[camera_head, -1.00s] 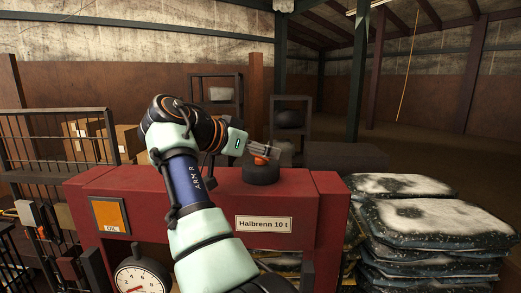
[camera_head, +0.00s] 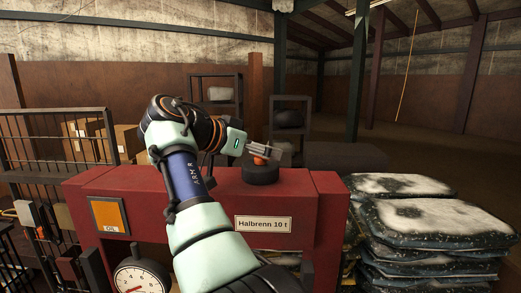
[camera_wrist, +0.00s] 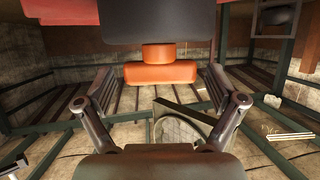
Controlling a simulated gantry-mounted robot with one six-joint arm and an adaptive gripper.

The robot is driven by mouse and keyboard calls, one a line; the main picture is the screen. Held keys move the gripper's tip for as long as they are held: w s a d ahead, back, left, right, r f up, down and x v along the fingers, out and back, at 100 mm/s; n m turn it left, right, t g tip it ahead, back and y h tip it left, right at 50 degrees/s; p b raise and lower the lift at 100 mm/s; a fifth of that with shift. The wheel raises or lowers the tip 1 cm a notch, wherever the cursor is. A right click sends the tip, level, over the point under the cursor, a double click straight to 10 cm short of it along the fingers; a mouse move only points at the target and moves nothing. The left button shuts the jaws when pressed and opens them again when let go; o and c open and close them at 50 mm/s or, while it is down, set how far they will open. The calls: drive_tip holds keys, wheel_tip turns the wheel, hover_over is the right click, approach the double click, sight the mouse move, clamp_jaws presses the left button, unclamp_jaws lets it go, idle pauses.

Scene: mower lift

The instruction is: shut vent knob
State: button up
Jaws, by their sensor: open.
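The vent knob (camera_head: 259,160) is a small orange part beside the black round cap on top of the red press. In the wrist view the orange knob (camera_wrist: 160,73) is a wide bar on a short stem below a dark block (camera_wrist: 158,20). My gripper (camera_head: 268,150) is at the knob in the head view, partly covering it. In the wrist view my gripper (camera_wrist: 160,92) has its two fingers spread wide, one on each side of the knob, with clear gaps between. It holds nothing. The black cap (camera_head: 261,175) sits under the knob.
The red press frame (camera_head: 220,205) carries a "Halbrenn 10 t" plate (camera_head: 263,224) and a dial gauge (camera_head: 141,279). Stacked sacks (camera_head: 420,225) stand at the right. A wire cage (camera_head: 60,145) stands at the left.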

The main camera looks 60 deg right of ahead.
drive_tip(key=v, duration=0.7)
drive_tip(key=shift+a+r, duration=0.1)
drive_tip(key=shift+a, duration=0.1)
idle(0.4)
